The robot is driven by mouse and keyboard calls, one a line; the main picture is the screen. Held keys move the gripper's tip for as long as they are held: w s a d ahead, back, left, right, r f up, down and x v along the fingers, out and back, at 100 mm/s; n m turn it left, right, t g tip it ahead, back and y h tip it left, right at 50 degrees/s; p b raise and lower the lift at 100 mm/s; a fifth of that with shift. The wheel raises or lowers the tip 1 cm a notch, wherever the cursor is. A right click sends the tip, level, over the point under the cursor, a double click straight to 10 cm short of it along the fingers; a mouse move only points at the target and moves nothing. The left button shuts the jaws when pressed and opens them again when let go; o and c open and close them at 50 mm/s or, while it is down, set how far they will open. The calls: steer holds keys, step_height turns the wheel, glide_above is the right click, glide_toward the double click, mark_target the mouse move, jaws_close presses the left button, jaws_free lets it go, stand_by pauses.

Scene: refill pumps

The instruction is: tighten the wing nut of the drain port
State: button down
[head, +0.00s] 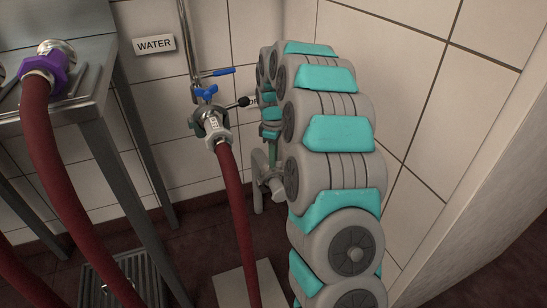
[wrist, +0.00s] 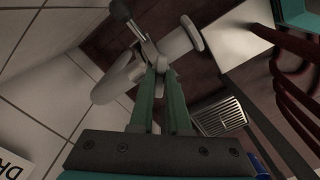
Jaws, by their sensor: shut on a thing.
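The drain port is a pale grey pipe fitting, seen low beside my arm in the head view (head: 258,190) and at the top of the wrist view (wrist: 115,84). A small metal wing nut (wrist: 147,52) sits at its joint, between my green fingertips. My gripper (wrist: 156,68) is shut on the wing nut. The fingertips and my arm cover part of the nut, so its exact angle is hard to tell. In the head view my arm hides most of the gripper and the nut.
A blue-handled water valve (head: 206,92) with a red hose (head: 235,215) hangs left of my arm. A steel table (head: 95,105) stands further left. A floor grate (head: 125,275) lies below it. A tiled wall is close behind; a pale wall edge (head: 470,190) stands at right.

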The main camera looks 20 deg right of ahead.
steer(key=m, duration=1.3)
steer(key=shift+m, duration=0.4)
steer(key=m, duration=0.6)
steer(key=shift+r+p, duration=0.1)
steer(key=shift+p, duration=0.3)
steer(key=m+p, duration=0.1)
steer(key=m, duration=0.5)
steer(key=shift+m, duration=0.4)
steer(key=c, duration=0.9)
jaws_free()
